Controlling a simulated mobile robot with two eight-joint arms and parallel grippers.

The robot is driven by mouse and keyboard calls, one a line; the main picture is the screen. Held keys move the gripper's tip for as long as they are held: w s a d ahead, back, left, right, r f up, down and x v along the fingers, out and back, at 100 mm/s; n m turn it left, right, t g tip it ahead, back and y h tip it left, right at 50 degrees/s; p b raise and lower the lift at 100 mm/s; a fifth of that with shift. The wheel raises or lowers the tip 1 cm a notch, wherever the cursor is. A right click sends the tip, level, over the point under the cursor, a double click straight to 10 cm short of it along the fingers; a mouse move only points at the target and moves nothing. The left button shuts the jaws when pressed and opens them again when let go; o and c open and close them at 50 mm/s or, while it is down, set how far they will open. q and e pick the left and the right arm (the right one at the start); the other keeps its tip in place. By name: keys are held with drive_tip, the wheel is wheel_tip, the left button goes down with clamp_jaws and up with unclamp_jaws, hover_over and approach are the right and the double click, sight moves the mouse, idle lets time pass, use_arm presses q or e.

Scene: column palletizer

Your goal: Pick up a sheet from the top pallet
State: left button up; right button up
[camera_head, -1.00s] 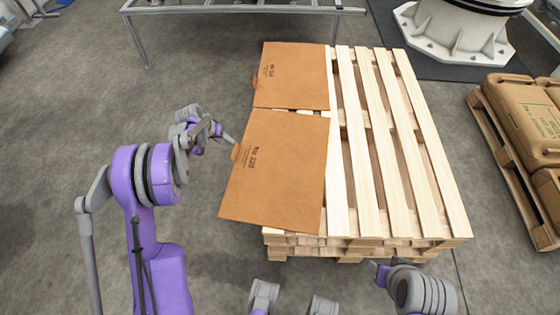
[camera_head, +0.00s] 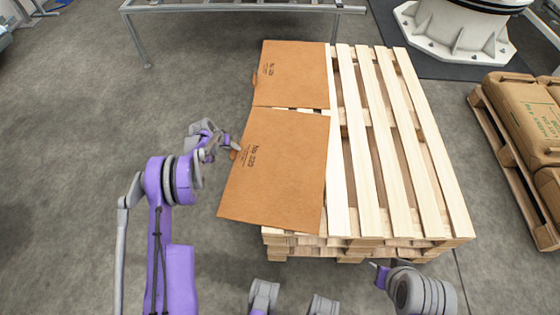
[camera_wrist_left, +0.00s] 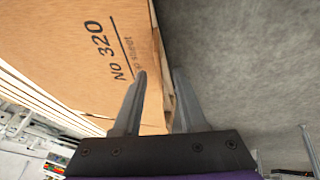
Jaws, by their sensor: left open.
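Two brown cardboard sheets lie on the left part of the top pallet (camera_head: 412,160). The near sheet (camera_head: 280,180) is printed "No 320" and its left edge overhangs the pallet. The far sheet (camera_head: 295,75) lies behind it. My left gripper (camera_head: 236,147) is at the near sheet's left edge, by a small tab there. In the left wrist view my left gripper (camera_wrist_left: 157,80) is open, one finger over the printed sheet (camera_wrist_left: 75,45) and the other beyond its edge. Whether it touches the sheet is unclear. My right gripper (camera_head: 374,265) is near the pallet's front right corner; its jaws are unclear.
A grey metal frame table (camera_head: 245,8) stands at the back. A white round machine base (camera_head: 455,35) is at the back right. Another pallet (camera_head: 515,165) with brown sacks (camera_head: 525,115) stands at the right. The floor left of the sheets is open.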

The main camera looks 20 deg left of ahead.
use_arm(q)
drive_tip(key=shift+w+d+f, duration=0.1)
drive_tip(key=shift+w+f, duration=0.1)
drive_tip(key=shift+f, duration=0.3)
drive_tip(key=shift+f+b, duration=0.2)
drive_tip(key=shift+b, duration=0.2)
idle(0.4)
clamp_jaws()
idle(1.3)
